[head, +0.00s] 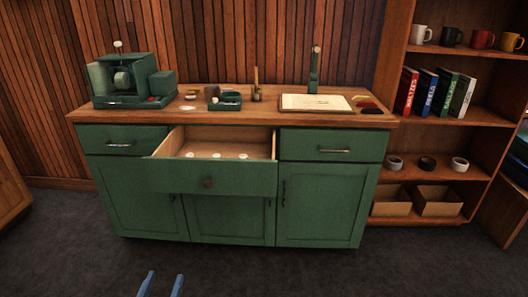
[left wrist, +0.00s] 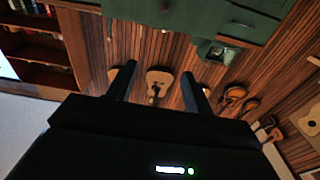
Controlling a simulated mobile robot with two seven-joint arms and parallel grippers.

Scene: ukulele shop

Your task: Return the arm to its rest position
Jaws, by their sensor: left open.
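My left gripper (head: 162,284) shows at the bottom edge of the head view as two blue fingers held apart, with nothing between them. It is over the dark carpet, in front of the green cabinet (head: 232,218) and apart from it. In the left wrist view the fingers of the left gripper (left wrist: 159,88) are also spread and empty, with ukuleles on the wood wall far behind them. The rest of the left arm is out of the head view. My right gripper is not in view.
The cabinet's middle drawer (head: 212,178) is pulled open, with a few small white round things inside. A green machine (head: 120,82) and a paper-covered board (head: 316,103) are on the worktop. A bookshelf (head: 452,120) stands at right. The carpet (head: 75,265) in front is clear.

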